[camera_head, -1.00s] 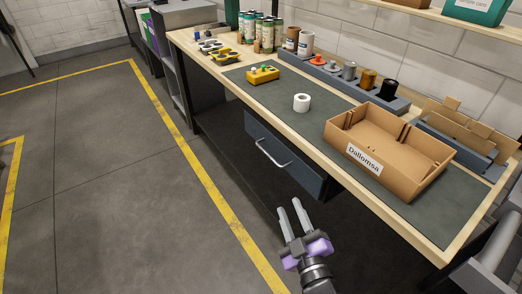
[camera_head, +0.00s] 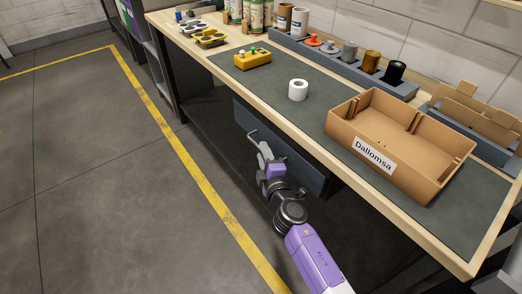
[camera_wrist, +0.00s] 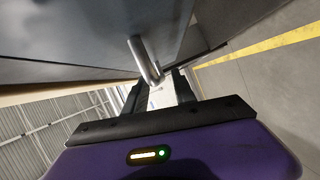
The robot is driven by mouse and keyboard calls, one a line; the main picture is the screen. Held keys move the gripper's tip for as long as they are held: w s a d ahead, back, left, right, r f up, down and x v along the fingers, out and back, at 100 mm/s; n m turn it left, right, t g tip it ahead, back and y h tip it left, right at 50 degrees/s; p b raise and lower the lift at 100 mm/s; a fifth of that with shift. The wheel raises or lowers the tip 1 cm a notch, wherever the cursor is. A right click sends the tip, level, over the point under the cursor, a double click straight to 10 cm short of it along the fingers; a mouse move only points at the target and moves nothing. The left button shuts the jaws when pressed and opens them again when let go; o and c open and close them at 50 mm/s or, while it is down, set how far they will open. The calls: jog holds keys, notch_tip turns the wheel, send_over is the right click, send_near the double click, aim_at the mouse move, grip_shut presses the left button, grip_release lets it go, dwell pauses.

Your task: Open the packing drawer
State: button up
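The packing drawer (camera_head: 308,174) is a dark blue-grey front under the workbench top, and it looks shut. Its metal bar handle (camera_head: 252,136) shows at its left end in the head view, with the rest hidden by my gripper. My gripper (camera_head: 264,156) is at the handle, in front of the drawer. In the wrist view the handle (camera_wrist: 145,58) reaches down toward the space between the two dark fingers (camera_wrist: 157,95). The fingers are apart, one on each side of the bar's end. I cannot tell whether either touches it.
The floor left of the bench, past the yellow line (camera_head: 185,158), is clear.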

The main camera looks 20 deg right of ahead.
jog(key=shift+w+f+b, duration=0.1)
jog(key=shift+w+b, duration=0.2)
jog(key=shift+w, duration=1)
grip_shut()
dwell(0.5)
